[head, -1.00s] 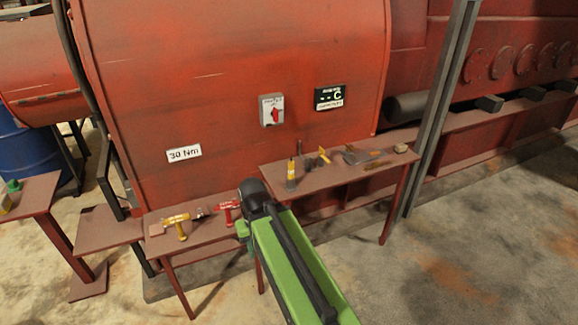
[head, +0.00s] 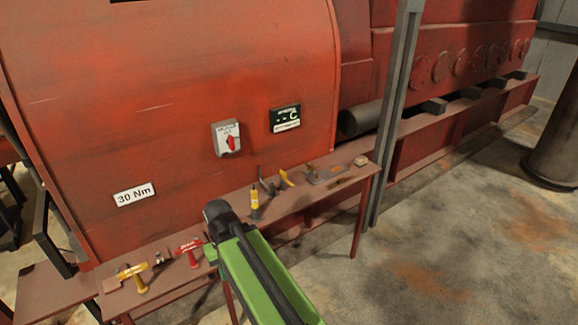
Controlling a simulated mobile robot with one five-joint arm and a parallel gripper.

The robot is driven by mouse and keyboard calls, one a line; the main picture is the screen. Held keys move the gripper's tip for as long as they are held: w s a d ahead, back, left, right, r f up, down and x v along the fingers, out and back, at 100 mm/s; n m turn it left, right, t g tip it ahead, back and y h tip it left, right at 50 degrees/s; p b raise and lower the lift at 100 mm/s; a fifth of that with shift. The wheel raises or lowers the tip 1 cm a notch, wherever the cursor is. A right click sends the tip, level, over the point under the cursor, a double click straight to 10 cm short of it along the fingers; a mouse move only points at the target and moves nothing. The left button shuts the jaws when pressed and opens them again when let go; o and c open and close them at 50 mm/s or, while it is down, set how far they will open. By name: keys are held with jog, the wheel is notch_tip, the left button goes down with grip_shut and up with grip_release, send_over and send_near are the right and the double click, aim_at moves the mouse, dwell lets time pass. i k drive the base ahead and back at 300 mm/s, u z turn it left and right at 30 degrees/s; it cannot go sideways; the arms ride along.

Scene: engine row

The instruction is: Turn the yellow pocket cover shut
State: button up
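A small yellow tilted piece (head: 286,179) stands on the far part of the narrow red-brown bench; it may be the yellow pocket cover, but it is too small to be sure. No pocket can be made out beside it. My green and black arm reaches in from the bottom. My gripper (head: 211,250) is at its far end, over the bench's front edge, left of and nearer than the yellow piece. The fingers are small and partly hidden by the arm, so their opening cannot be read.
A yellow-handled tool (head: 135,275), a red-handled tool (head: 189,249) and a yellow bottle-like tool (head: 254,200) are on the bench (head: 225,196). Behind it rises the large red engine casing (head: 170,90) with a switch (head: 227,138). A grey post (head: 393,120) stands right.

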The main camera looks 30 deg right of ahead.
aim_at(284, 175)
jog(key=u, duration=0.1)
jog(key=i, duration=1.05)
jog(key=u, duration=0.6)
